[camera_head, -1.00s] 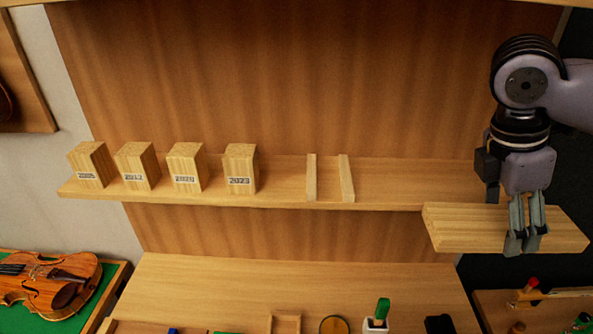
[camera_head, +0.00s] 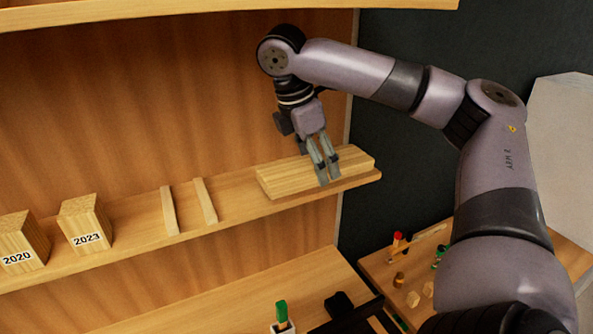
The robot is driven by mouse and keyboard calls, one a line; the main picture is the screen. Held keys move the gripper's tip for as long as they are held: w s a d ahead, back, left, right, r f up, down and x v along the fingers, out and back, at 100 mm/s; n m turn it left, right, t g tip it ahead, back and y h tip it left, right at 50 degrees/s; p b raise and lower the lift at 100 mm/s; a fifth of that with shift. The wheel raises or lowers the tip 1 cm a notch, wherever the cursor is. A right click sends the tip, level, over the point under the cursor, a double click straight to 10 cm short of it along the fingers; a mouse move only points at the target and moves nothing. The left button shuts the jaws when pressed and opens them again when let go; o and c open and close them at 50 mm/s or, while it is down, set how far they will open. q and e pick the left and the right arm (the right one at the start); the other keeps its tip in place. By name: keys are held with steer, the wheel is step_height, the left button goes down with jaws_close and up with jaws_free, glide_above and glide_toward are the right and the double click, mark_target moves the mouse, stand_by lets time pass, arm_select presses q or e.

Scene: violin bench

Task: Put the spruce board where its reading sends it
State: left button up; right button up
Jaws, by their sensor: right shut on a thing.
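The spruce board (camera_head: 283,180) is a pale, flat wooden board at the right end of the shelf. My right gripper (camera_head: 322,174) is shut on it from above, with its fingers over the board's middle. The board appears to be at the shelf surface; I cannot tell whether it rests on it. Wooden blocks labelled 2020 (camera_head: 22,240) and 2023 (camera_head: 85,222) stand further left. No reading for the board shows. My left gripper is out of view.
Below is a bench top (camera_head: 235,293) with a green-topped item (camera_head: 281,312) and a black object (camera_head: 339,305). A side table at right holds a red-capped item (camera_head: 397,238) and small wooden pieces (camera_head: 413,299). The shelf between strips and board is clear.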

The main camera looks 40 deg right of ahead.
steer(key=w+f, duration=0.1)
steer(key=w, duration=0.1)
steer(key=w+d+f, duration=0.1)
steer(key=w, duration=0.2)
steer(key=w+d+f, duration=0.1)
steer(key=w, duration=0.1)
steer(key=shift+w+d, duration=0.15)
steer(key=shift+w, duration=0.2)
steer(key=shift+s+f+b, duration=0.1)
steer(key=shift+f+b, duration=0.25)
steer(key=shift+f, duration=0.15)
step_height(320, 180, down, 2)
steer(key=shift+f, duration=0.2)
steer(key=shift+r+p, duration=0.1)
steer(key=shift+p, duration=0.3)
steer(key=shift+w+d+f, duration=0.1)
steer(key=shift+w+f, duration=0.15)
steer(key=shift+f, duration=0.15)
steer(key=shift+s, duration=0.1)
